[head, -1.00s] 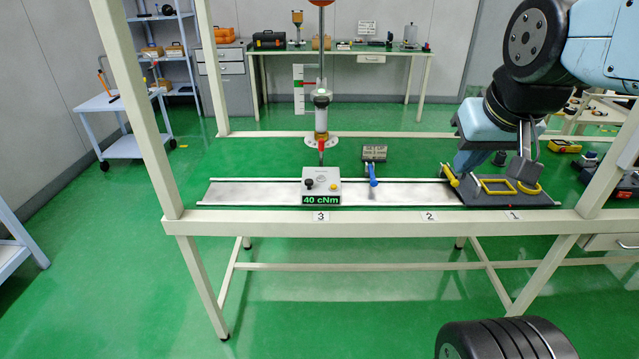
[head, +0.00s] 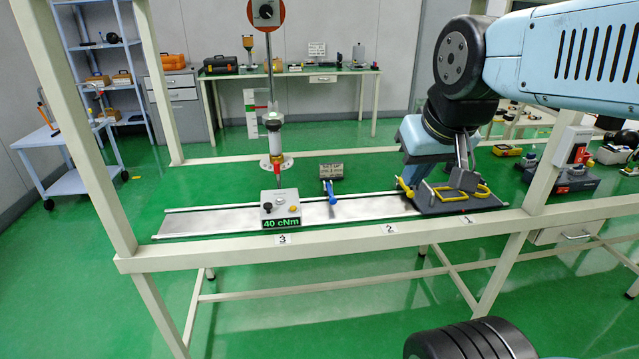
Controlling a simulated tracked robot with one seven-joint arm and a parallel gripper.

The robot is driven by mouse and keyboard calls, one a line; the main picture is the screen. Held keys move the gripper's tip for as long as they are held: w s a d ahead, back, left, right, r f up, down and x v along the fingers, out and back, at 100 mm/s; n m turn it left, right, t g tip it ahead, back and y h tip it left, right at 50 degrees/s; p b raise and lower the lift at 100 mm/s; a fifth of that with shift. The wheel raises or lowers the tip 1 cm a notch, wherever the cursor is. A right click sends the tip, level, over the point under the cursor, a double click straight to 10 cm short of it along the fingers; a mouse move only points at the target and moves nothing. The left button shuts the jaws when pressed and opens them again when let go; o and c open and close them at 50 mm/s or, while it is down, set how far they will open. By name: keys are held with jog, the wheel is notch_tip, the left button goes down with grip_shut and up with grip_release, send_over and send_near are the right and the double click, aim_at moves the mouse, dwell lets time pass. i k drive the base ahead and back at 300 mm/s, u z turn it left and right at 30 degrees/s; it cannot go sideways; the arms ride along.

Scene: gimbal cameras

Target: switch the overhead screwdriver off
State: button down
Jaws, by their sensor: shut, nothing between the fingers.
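The overhead screwdriver (head: 276,142) hangs upright on a pole in the head view, white with a red and brass lower part. A red disc with a black knob (head: 266,12) is at the top edge, partly cut off, on the pole above the screwdriver. My gripper (head: 466,178) points down at the right, shut and empty, over the dark plate with yellow handles. It is well away from the screwdriver and disc. Contact with the plate cannot be told.
A cream frame (head: 350,244) with uprights surrounds the metal rail (head: 230,219). A blue-handled lever (head: 330,192) stands between box and plate (head: 440,208). A white switch box (head: 573,146) is on the right post. A bench (head: 350,73) and shelves stand behind.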

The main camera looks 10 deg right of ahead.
aim_at(580, 152)
jog(key=z, duration=1.45)
jog(key=i, duration=0.55)
jog(key=k, duration=0.65)
jog(key=u, duration=0.05)
